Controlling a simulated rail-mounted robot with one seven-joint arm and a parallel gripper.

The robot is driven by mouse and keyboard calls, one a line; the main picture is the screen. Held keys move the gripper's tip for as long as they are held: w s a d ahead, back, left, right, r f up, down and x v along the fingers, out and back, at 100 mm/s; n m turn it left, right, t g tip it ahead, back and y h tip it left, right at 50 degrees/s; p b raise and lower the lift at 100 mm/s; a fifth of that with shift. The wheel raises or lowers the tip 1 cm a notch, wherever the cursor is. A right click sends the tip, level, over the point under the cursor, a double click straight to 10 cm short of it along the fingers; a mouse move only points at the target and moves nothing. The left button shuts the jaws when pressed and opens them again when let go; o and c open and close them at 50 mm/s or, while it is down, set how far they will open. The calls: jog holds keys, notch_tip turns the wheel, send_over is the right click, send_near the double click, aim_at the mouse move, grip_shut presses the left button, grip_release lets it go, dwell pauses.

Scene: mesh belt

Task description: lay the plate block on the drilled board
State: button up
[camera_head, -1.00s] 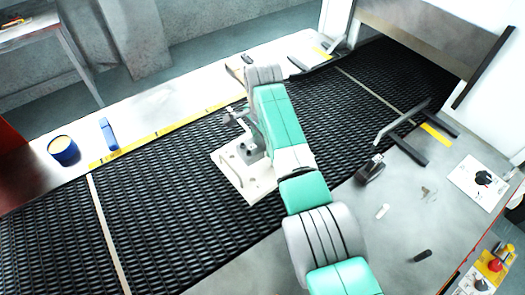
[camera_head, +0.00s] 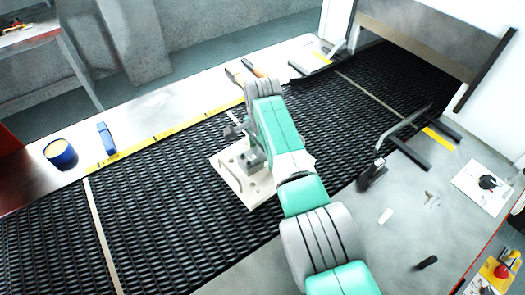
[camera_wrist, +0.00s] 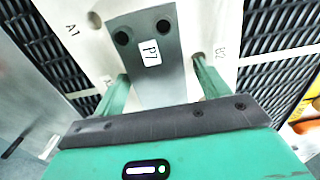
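The plate block (camera_wrist: 158,70) is a flat grey piece marked P7 with two dark holes at its far end. It lies over the pale drilled board (camera_wrist: 85,35), which carries labels such as A1 and B2. My gripper (camera_wrist: 162,75) has its two teal fingers one on each side of the block. A narrow strip of board shows between the block and the right finger, so the fingers look open around it. The block's near end is hidden under my palm. In the head view the board (camera_head: 229,172) lies on the belt, partly hidden by my arm.
The black mesh belt (camera_head: 165,200) runs diagonally across. A blue tub (camera_head: 61,153) and a blue block (camera_head: 106,138) stand on the far ledge, with handled tools (camera_head: 252,70) further along. A dark stand (camera_head: 372,174) and loose small parts lie on the near grey table.

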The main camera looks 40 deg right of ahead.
jog(key=shift+r, duration=0.1)
notch_tip(320, 180, up, 12)
jog(key=p, duration=0.3)
dwell(0.3)
